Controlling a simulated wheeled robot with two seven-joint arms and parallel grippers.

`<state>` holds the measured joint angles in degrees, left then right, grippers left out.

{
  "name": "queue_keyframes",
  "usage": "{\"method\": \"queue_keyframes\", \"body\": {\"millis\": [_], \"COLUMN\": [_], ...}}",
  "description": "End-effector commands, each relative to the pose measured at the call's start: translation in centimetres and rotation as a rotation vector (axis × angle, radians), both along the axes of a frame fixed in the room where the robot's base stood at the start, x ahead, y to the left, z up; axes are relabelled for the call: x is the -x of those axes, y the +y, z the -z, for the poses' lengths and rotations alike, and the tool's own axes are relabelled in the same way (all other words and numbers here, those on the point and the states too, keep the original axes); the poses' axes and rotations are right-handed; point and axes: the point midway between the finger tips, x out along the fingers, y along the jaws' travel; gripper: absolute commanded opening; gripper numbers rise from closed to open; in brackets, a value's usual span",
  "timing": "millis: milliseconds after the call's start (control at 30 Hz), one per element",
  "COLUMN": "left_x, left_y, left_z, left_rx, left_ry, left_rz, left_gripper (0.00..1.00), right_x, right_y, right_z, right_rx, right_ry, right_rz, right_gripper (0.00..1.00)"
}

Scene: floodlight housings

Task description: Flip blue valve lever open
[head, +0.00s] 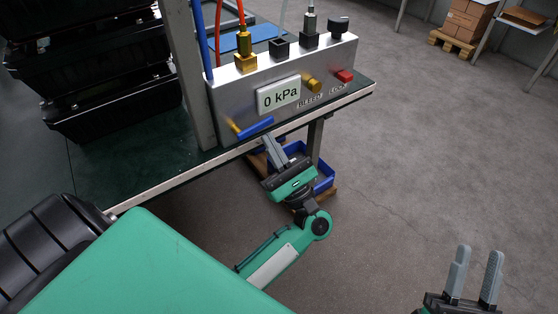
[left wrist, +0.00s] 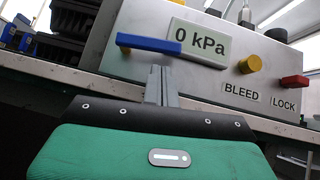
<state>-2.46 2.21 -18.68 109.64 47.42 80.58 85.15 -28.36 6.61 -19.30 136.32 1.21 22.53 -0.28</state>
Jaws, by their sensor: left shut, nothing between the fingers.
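The blue valve lever (head: 256,128) sits low on the front of the silver control box (head: 230,100), left of centre, on a brass stem. It points to the right and tilts slightly in the head view. In the left wrist view the lever (left wrist: 160,43) lies in front of the box, its right end by the display. My left gripper (head: 268,140) is shut and empty, its fingertips just below the lever; in the left wrist view the fingertips (left wrist: 162,70) are under the lever's right part. I cannot tell whether they touch it. My right gripper (head: 474,258) is open and empty, at the lower right.
The box has a "0 kPa" display (head: 278,95), a brass BLEED knob (head: 313,85) and a red LOCK knob (head: 344,76). It stands at the edge of the dark bench (head: 130,165). Black cases (head: 110,100) stand at the left. A blue bin (head: 323,178) is below the bench.

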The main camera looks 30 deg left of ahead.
Motion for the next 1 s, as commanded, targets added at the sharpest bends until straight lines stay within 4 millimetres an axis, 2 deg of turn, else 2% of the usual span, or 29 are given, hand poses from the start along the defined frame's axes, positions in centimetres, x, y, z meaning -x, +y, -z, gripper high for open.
{"method": "queue_keyframes", "body": {"millis": [200,667,1000], "left_x": [0.2,0.1,0.0], "left_y": [0.1,0.1,0.6], "left_z": [-1.3,-1.3,-1.5], "left_rx": [0.000,0.002,0.017], "left_ry": [0.000,-0.004,-0.040], "left_rz": [-0.001,-0.001,-0.001], "left_gripper": [0.00,0.00,0.00], "right_x": [-0.2,-0.2,1.3], "right_y": [0.2,0.0,-1.3], "right_z": [0.6,0.6,-2.6], "right_rx": [0.018,0.009,-0.041], "right_ry": [0.032,0.021,-0.190], "right_rz": [-0.008,-0.002,0.029], "right_gripper": [0.36,0.36,0.36]}}
